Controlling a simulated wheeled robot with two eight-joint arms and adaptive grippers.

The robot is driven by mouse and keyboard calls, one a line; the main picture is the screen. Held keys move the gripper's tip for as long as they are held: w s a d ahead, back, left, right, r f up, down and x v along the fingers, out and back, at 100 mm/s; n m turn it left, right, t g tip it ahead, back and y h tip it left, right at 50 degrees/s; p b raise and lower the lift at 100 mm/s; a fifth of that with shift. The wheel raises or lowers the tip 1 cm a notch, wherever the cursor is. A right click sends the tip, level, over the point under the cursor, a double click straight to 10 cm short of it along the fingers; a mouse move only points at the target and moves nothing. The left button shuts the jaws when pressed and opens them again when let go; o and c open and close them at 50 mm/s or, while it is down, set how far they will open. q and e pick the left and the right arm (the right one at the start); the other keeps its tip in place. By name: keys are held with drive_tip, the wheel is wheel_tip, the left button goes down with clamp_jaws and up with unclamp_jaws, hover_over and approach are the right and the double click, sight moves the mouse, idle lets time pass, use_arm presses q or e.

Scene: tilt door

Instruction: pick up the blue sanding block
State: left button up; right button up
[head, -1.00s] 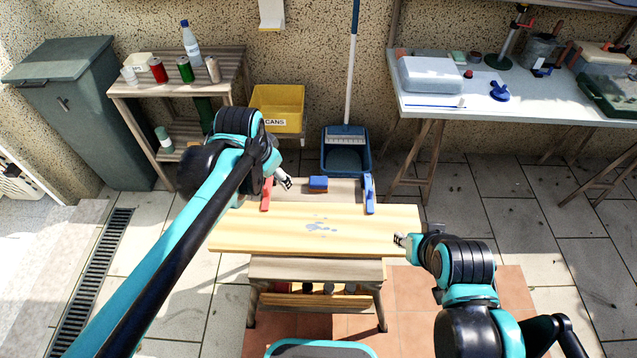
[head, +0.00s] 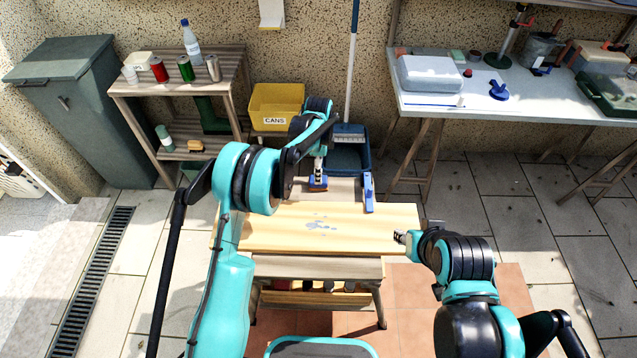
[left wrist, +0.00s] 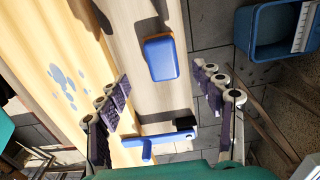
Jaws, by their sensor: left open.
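The blue sanding block (head: 317,188), with an orange-brown underside, lies on the rear board of the workbench (head: 290,232). In the left wrist view the block (left wrist: 160,58) shows whole, beyond the fingertips and roughly between their lines. My left gripper (head: 318,176) is over the block in the head view, partly covering it. Its two fingers are spread wide and empty in the left wrist view (left wrist: 165,90). I cannot tell its exact height above the block. My right gripper (head: 400,237) is at the bench's right edge, too small to read its opening.
A blue clamp (head: 369,192) stands on the bench right of the block; it also shows in the left wrist view (left wrist: 150,140). The front board is clear except for blue-grey stains.

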use_arm(q)
drive_tip(key=f+b, duration=0.1)
drive_tip(key=f, duration=0.2)
drive_tip(key=f+b, duration=0.2)
drive_tip(key=f, duration=0.2)
drive_tip(key=shift+w, duration=0.2)
drive_tip(key=shift+r, duration=0.15)
drive_tip(key=c, duration=1.3)
